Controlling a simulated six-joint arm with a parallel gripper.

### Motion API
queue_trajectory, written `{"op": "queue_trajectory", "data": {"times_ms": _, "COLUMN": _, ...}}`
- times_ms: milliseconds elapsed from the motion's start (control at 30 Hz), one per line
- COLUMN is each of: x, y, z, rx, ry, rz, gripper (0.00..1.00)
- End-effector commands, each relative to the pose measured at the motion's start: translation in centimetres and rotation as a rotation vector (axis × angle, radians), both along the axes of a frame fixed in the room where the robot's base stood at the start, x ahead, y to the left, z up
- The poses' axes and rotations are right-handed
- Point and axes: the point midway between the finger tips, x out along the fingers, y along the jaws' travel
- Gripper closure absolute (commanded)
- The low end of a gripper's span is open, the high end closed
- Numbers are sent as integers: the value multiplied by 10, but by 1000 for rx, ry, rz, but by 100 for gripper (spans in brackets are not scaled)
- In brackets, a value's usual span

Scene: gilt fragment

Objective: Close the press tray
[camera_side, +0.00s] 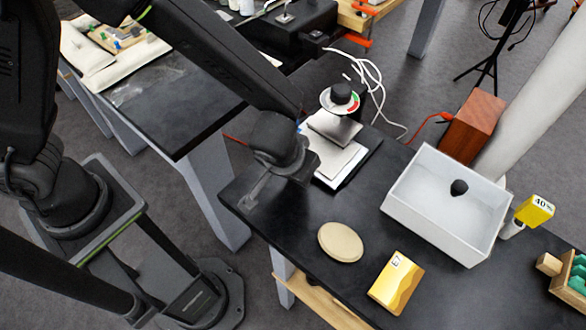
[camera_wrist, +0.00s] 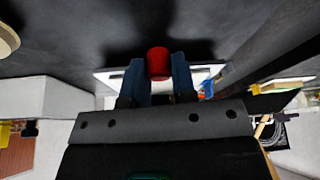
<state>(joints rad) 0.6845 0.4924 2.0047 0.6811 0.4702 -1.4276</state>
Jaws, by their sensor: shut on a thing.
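The press stands at the back of the black bench in the side view, with a grey top plate (camera_side: 335,127) and a black knob on a red, green and white dial (camera_side: 340,97). Its white tray (camera_side: 339,163) sticks out below the plate towards the front left. My gripper (camera_side: 303,163) is low at the tray's left side; its fingertips are hidden there. In the wrist view my gripper (camera_wrist: 158,82) is shut on a red cylindrical handle (camera_wrist: 158,62), with one dark blue finger on each side. The pale tray (camera_wrist: 113,79) shows behind the fingers.
A beige oval disc (camera_side: 340,242) and a gold card marked E7 (camera_side: 397,283) lie at the front. White cables (camera_side: 372,80) run behind the press.

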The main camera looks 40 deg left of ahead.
Motion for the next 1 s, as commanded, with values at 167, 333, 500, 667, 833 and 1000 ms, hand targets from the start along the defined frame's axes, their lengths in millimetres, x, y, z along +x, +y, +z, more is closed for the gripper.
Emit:
{"op": "queue_trajectory", "data": {"times_ms": 167, "x": 31, "y": 0, "z": 0, "rx": -3, "ry": -1, "rz": 4, "gripper": 100}}
{"op": "queue_trajectory", "data": {"times_ms": 333, "x": 40, "y": 0, "z": 0, "rx": -2, "ry": -2, "rz": 1, "gripper": 100}}
{"op": "queue_trajectory", "data": {"times_ms": 500, "x": 41, "y": 0, "z": 0, "rx": -3, "ry": -5, "rz": -1, "gripper": 100}}
{"op": "queue_trajectory", "data": {"times_ms": 667, "x": 41, "y": 0, "z": 0, "rx": -4, "ry": -5, "rz": 0, "gripper": 63}}
{"op": "queue_trajectory", "data": {"times_ms": 833, "x": 40, "y": 0, "z": 0, "rx": -2, "ry": -2, "rz": 0, "gripper": 49}}
{"op": "queue_trajectory", "data": {"times_ms": 1000, "x": 39, "y": 0, "z": 0, "rx": -1, "ry": -1, "rz": 1, "gripper": 49}}
